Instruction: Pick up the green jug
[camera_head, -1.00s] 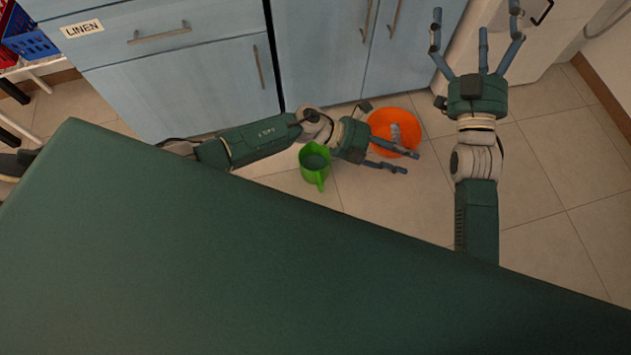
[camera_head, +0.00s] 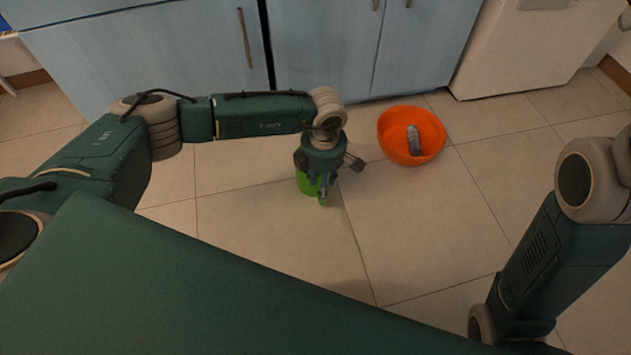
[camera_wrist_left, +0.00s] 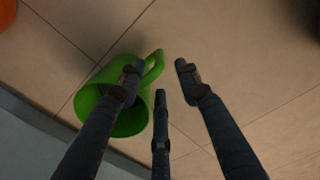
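The green jug (camera_head: 306,186) is on the tiled floor, mostly hidden under my left gripper (camera_head: 324,182) in the head view. The left wrist view shows the jug (camera_wrist_left: 90,97) with its dark opening and its looped handle (camera_wrist_left: 153,66). My left gripper (camera_wrist_left: 158,76) has its three fingers spread. One finger overlaps the jug's rim near the handle, and the other two are to the right of the jug. I cannot tell whether any finger touches it. My right gripper is out of view; only my right arm shows at the right.
An orange bowl (camera_head: 400,152) with a grey object (camera_head: 414,140) in it sits on the floor right of the jug. Blue cabinets (camera_head: 325,50) and a white appliance (camera_head: 535,50) stand behind. The floor (camera_head: 400,230) in front of the bowl is clear.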

